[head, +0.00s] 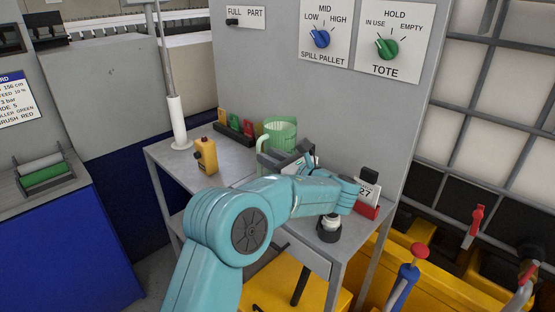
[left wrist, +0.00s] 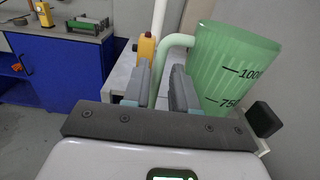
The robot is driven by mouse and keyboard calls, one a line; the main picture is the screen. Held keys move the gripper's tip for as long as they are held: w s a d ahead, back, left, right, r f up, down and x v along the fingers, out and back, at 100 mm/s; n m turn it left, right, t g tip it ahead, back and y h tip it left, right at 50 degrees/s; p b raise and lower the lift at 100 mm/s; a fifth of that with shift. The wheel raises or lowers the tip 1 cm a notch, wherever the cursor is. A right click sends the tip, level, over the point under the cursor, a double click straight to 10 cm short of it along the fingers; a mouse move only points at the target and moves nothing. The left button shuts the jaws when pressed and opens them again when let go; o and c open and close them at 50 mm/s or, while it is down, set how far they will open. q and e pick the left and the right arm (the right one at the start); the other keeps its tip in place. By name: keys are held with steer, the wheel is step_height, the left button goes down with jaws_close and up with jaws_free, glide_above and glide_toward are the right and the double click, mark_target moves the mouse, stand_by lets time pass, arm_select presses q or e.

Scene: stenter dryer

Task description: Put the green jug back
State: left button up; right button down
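The green jug (head: 282,132) stands upright on the grey table (head: 225,165), near the panel. It is translucent, with graduation marks that show in the left wrist view (left wrist: 235,65). Its pale green handle (left wrist: 172,45) points left. My left gripper (head: 275,160) is at the near side of the jug and hides its lower part in the head view. In the left wrist view its two fingers (left wrist: 160,88) are apart, and the handle drops into the gap between them. Contact with the handle cannot be told. My right gripper is not in view.
A yellow control box (head: 206,155) and a white post (head: 177,122) stand left of the jug. A rack with coloured tags (head: 235,125) is behind. The panel (head: 290,75) rises behind.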

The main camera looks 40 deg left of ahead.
arm_select(q)
steer(key=a+p, duration=0.1)
steer(key=a, duration=0.5)
steer(key=shift+w+a, duration=0.15)
steer(key=shift+w, duration=0.1)
jaws_close()
stand_by(0.8)
steer(key=shift+r, duration=0.15)
stand_by(0.4)
